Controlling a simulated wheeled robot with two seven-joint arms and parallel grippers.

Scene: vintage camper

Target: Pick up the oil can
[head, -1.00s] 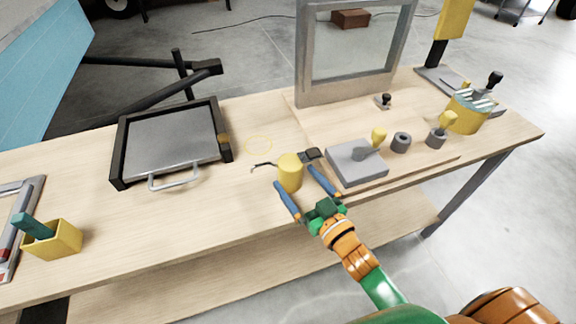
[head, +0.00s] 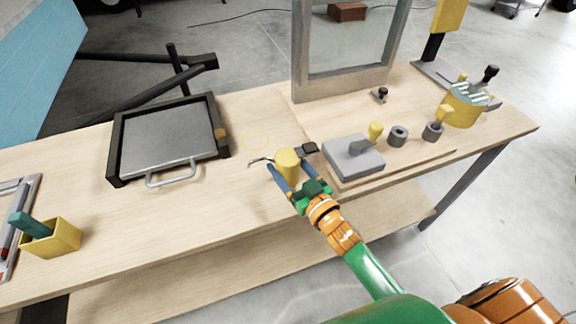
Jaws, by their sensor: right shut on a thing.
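The oil can is a yellow cylinder (head: 287,164) with a thin dark spout pointing left, standing near the front middle of the wooden workbench. My right gripper (head: 290,179) comes from the lower right, and its blue fingers are closed in on both sides of the can's body. The can looks upright and still at the bench top; I cannot tell whether it touches the wood. The lower part of the can is partly hidden by the fingers. My left gripper is not in view.
A grey block with a yellow knob (head: 354,157) sits close to the right of the can. A dark-framed tray (head: 168,140) with a handle lies to the left. A yellow box (head: 50,239) stands at far left.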

